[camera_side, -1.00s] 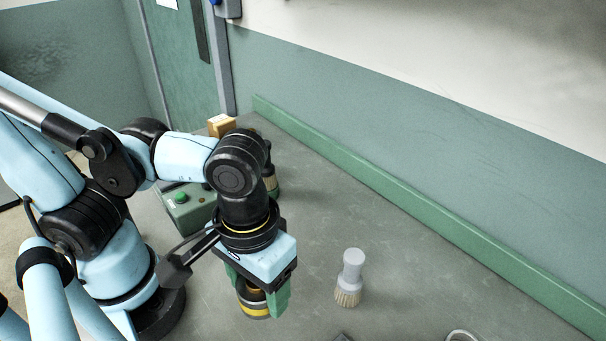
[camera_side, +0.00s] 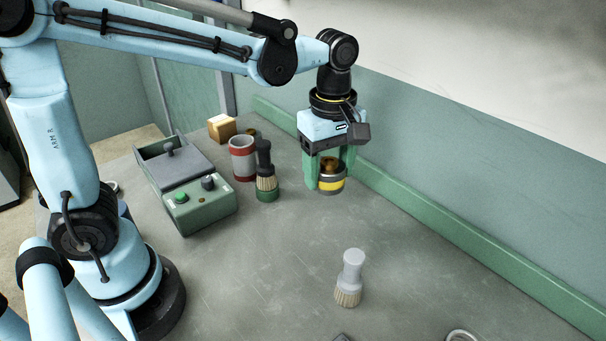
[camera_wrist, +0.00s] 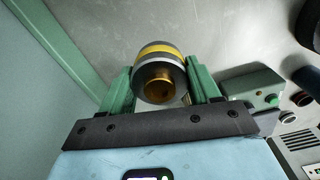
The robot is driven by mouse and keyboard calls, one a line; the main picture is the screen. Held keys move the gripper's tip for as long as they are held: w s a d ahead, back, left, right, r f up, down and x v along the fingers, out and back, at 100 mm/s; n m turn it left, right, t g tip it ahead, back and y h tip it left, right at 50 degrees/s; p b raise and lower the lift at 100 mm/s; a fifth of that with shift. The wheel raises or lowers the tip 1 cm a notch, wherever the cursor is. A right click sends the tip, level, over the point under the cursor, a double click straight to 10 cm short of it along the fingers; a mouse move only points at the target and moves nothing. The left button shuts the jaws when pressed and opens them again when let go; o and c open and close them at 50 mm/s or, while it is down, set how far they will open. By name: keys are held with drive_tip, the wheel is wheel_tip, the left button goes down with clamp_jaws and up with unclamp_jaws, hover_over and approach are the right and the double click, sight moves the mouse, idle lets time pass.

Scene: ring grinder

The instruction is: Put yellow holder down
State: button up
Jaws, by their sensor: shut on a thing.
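The yellow holder (camera_side: 331,184) is a short dark and grey cylinder with a yellow band and a brass-coloured centre. My gripper (camera_side: 328,175) is shut on it with green fingers on either side. It hangs over the back of the table near the green wall rail; its exact height above the table is hard to tell. In the wrist view the holder (camera_wrist: 160,72) sits between the two fingers, its brass centre facing the camera.
A black-handled brush (camera_side: 265,178) on a green base, a red and white can (camera_side: 242,160) and a green control box (camera_side: 200,203) stand to the left. A white-handled brush (camera_side: 350,278) stands in front. A green rail (camera_side: 430,214) runs along the wall. The table (camera_side: 270,260) is clear at centre.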

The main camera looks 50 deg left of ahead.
drive_tip(key=w+a+f+n, duration=0.2)
drive_tip(key=w+a, duration=0.1)
drive_tip(key=a, duration=0.4)
drive_tip(key=w+a+f+n, duration=0.2)
drive_tip(key=w+a+f, duration=0.1)
drive_tip(key=a, duration=0.5)
drive_tip(key=w+a+f+n, duration=0.2)
drive_tip(key=w+a+f, duration=0.1)
drive_tip(key=a, duration=0.5)
drive_tip(key=shift+w+f+n, duration=0.2)
drive_tip(key=shift+w+n, duration=0.1)
drive_tip(key=shift+w, duration=0.05)
drive_tip(key=shift+a+f, duration=0.15)
drive_tip(key=shift+f, duration=1.9)
drive_tip(key=shift+f, duration=0.1)
drive_tip(key=o, duration=1.6)
drive_tip(key=shift+f, duration=0.1)
